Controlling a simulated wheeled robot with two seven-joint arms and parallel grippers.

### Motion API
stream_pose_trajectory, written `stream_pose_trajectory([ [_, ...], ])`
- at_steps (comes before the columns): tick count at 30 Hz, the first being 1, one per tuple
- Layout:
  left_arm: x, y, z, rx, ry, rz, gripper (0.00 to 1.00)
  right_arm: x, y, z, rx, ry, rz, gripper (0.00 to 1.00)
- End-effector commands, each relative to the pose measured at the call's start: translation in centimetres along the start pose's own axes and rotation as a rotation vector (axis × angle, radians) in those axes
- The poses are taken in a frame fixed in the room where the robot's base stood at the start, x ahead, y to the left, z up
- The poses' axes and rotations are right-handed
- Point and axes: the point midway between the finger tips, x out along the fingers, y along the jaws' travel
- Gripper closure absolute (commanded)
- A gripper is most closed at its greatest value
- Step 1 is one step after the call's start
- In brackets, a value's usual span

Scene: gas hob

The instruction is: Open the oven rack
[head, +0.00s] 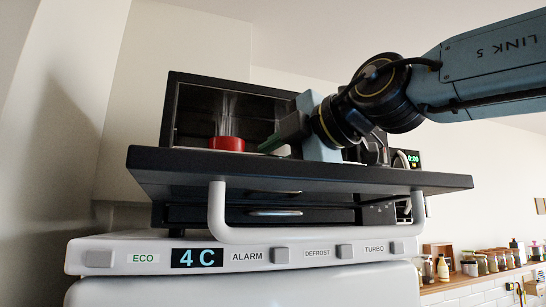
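The dark oven (220,92) stands on top of a white appliance with its door (310,178) folded down flat, so the inside is open. The white bar handle (217,212) hangs at the door's front. I cannot clearly make out the rack inside. My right gripper (275,143) reaches in from the right, at the oven's opening just above the lowered door. Its fingertips are partly hidden, and I cannot tell whether they are apart or touch anything. My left gripper is out of view.
A red round object (227,143) with pale upright streaks above it is in the opening, left of my gripper. The white appliance (245,256) below shows 4 C. The space left of the oven is free.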

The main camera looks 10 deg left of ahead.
Motion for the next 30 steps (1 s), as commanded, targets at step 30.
stream_pose_trajectory([
  [30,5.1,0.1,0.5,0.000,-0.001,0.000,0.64,-13.2,0.0,0.0,0.000,0.000,0.000,0.72],
])
